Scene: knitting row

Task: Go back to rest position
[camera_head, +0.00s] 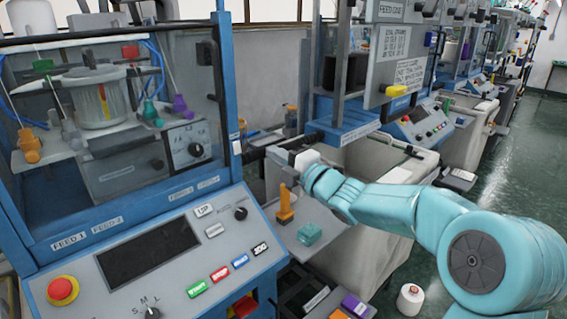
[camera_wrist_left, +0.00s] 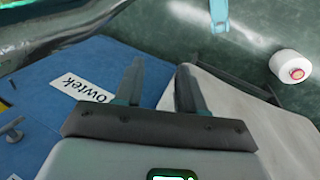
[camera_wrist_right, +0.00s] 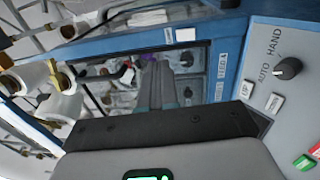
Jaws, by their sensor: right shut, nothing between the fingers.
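My right gripper (camera_head: 272,157) is in the middle of the head view, on the teal arm that comes in from the right. It is near the right edge of the blue machine's window, above a small grey shelf. In the right wrist view its two fingers (camera_wrist_right: 158,72) are together with nothing between them, in front of the machine's window and panel. My left gripper is not seen in the head view. In the left wrist view its fingers (camera_wrist_left: 160,75) stand apart and empty, pointing toward a blue surface with a label and a pale machine side.
The control panel (camera_head: 150,270) has a red stop button (camera_head: 63,290). The grey shelf (camera_head: 325,232) carries an orange tool (camera_head: 285,205) and a teal block (camera_head: 309,234). A white yarn cone (camera_head: 410,299) stands on the green floor (camera_head: 500,190). More machines line up behind.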

